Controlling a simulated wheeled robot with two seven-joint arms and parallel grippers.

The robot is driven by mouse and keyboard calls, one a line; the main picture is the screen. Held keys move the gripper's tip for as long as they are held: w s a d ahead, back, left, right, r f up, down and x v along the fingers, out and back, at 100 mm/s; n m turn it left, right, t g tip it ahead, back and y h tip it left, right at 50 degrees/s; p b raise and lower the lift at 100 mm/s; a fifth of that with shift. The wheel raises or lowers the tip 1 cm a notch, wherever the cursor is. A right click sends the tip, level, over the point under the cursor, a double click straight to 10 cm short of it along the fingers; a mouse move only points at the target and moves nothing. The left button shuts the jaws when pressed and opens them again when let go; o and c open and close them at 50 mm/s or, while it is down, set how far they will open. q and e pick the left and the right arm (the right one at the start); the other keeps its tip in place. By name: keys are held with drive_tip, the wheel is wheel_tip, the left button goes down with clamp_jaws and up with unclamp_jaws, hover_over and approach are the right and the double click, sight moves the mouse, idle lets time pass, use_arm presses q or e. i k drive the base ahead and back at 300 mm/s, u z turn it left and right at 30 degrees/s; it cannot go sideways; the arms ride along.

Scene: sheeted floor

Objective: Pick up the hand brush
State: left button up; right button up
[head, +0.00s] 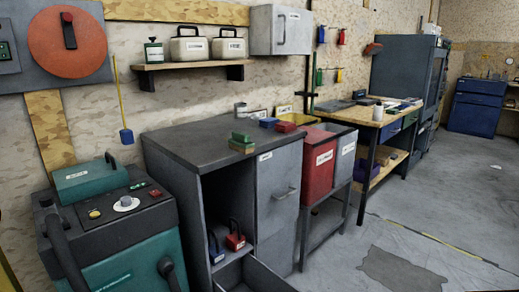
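No thing in the head view can be told for certain as the hand brush. A small green block with a tan lower part (241,143), brush-like in look, lies near the front right edge of the grey cabinet top (195,138). A reddish-brown object (372,49), too small to make out, is on the wall near the tall grey cabinet. Neither of my grippers is in view.
A teal machine (130,255) stands front left. An open drawer (262,278) juts out below the cabinet, whose open bay holds a red item (235,240). A red bin (320,160) and a wooden workbench (365,116) stand further right.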

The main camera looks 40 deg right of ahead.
sight(240, 142)
drive_tip(key=z, duration=0.45)
drive_tip(key=i, duration=0.95)
